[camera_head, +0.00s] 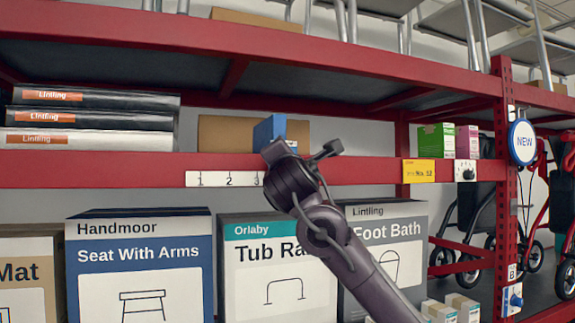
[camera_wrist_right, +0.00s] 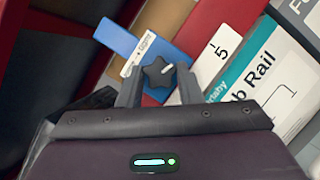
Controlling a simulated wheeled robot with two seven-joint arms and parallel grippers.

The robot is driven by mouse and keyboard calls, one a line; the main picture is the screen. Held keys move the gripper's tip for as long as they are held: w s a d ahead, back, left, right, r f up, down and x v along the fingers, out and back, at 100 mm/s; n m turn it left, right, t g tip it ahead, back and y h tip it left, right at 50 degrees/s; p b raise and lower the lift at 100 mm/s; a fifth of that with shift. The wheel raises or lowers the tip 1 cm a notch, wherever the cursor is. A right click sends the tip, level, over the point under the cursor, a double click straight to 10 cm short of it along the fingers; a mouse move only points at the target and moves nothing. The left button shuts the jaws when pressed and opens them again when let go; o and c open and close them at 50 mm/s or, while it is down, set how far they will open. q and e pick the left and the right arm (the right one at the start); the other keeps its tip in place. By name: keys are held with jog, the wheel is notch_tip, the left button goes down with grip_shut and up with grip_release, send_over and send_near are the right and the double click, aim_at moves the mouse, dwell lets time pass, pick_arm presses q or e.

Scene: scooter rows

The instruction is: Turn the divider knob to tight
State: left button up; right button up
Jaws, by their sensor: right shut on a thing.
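The divider knob (camera_wrist_right: 158,73) is dark and lobed, with a white pointer mark aimed to the upper right in the right wrist view. It sits at the lower end of the blue divider (camera_wrist_right: 128,42), beside a small white label (camera_wrist_right: 139,53) too small to read surely. The divider also shows in the head view (camera_head: 269,131), standing at the red shelf edge. My right gripper (camera_wrist_right: 157,82) is shut on the knob, one finger on each side. In the head view my right gripper (camera_head: 300,155) hides the knob. My left gripper is not in view.
A numbered white strip (camera_head: 224,179) runs along the red shelf beam (camera_head: 110,170). Black and white Lintling boxes (camera_head: 92,119) lie on the left. Large boxes, such as the Tub Rail box (camera_head: 245,265), stand below. Another black dial (camera_head: 467,174) is farther right.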

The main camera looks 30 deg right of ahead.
jog(key=shift+a+r+m+g+p, duration=0.15)
jog(key=shift+m+g, duration=0.7)
jog(key=shift+m, duration=1.35)
jog(key=shift+d+r+m+g+p, duration=0.15)
jog(key=shift+m+g, duration=0.7)
jog(key=shift+m, duration=1.35)
jog(key=shift+a+f, duration=0.1)
jog(key=o, duration=1)
